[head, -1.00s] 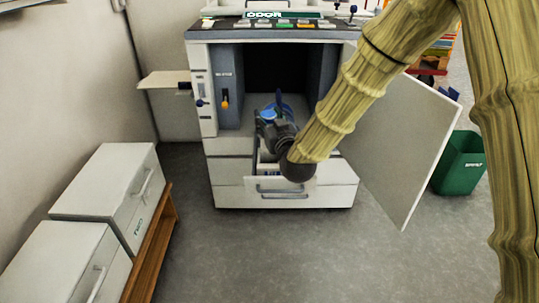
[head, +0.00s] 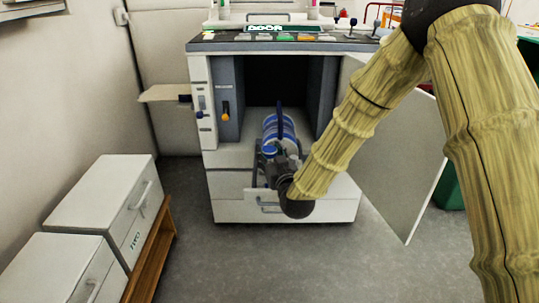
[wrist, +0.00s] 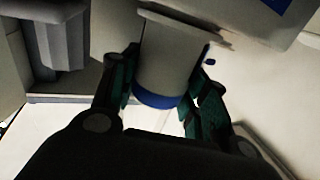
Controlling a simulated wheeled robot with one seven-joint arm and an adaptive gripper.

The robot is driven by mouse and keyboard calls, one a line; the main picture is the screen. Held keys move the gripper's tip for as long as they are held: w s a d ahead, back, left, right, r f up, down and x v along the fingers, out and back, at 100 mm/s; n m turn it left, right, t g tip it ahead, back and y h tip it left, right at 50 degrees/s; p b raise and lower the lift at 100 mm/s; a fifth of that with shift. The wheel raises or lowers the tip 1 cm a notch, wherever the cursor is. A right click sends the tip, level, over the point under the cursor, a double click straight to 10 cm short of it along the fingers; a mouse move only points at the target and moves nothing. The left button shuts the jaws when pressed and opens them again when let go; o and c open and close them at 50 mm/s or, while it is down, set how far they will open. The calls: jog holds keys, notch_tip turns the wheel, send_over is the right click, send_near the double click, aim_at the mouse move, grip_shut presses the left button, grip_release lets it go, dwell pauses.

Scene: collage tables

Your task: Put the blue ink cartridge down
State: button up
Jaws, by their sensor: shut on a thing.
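The blue ink cartridge is a pale grey cylinder with a blue band at its lower end in the wrist view (wrist: 168,60). My gripper (wrist: 163,92) is shut on it, one finger on each side. In the head view my gripper (head: 274,160) is in front of the copier's open dark bay, with blue and white parts (head: 282,127) just beyond it. I cannot tell there which of these parts belong to the held cartridge. My gripper and wrist hide part of the lower front.
The copier (head: 225,157) has its door (head: 395,160) swung open to the right. A lower drawer front with a handle (head: 266,207) is partly hidden behind my wrist. White cabinets (head: 95,195) stand on the left. A green bin (head: 447,190) is behind the door. Grey floor in front is clear.

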jog(key=shift+f, duration=0.15)
jog(key=o, duration=1.1)
jog(key=p+v, duration=0.2)
jog(key=v, duration=1)
